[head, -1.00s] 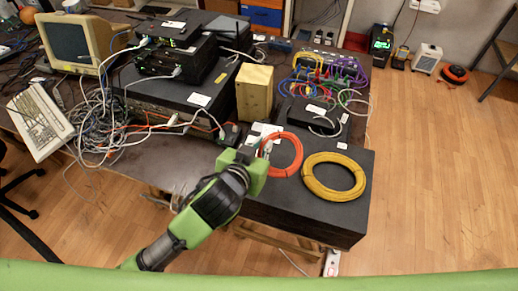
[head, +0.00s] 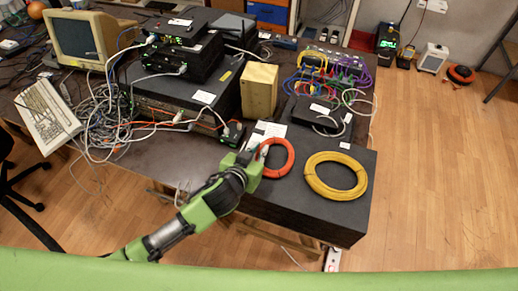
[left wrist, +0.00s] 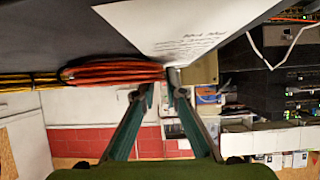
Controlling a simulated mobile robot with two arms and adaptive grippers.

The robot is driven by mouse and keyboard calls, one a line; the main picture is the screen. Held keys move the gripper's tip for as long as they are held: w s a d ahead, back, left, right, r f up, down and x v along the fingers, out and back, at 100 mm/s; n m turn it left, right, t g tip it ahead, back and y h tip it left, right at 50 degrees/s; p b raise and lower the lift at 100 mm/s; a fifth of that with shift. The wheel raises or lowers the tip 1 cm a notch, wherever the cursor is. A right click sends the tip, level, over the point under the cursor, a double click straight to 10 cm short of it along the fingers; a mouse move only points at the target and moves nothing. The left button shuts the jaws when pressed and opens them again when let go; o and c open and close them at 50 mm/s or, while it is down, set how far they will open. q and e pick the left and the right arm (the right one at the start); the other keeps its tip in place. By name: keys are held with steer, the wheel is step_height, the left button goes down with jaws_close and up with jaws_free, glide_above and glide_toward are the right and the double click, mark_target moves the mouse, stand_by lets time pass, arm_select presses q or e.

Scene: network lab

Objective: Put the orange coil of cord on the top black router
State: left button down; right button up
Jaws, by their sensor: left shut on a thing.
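The orange coil of cord (head: 292,157) is a ring at the left part of the black box top in the head view. It also shows edge-on in the left wrist view (left wrist: 110,73). My left gripper (head: 257,158) is shut on the coil's left edge; its fingertips (left wrist: 160,88) meet at the coil's end in the wrist view. I cannot tell how far the coil is above the box. The top black router (head: 187,33) sits on a stack at the back left, a white label on it. My right gripper is out of view.
A yellow coil (head: 314,184) lies on the black box (head: 330,220) right of the orange one. A wooden block (head: 259,92) stands between coil and router stack. White cables (head: 100,118) tangle left of the stack. A white paper (head: 263,133) lies behind the gripper.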

arm_select(q)
steer(key=c, duration=2.1)
jaws_free()
steer(key=shift+f, duration=0.1)
steer(key=b+v, duration=0.1)
steer(key=v, duration=1.1)
steer(key=shift+b, duration=0.35)
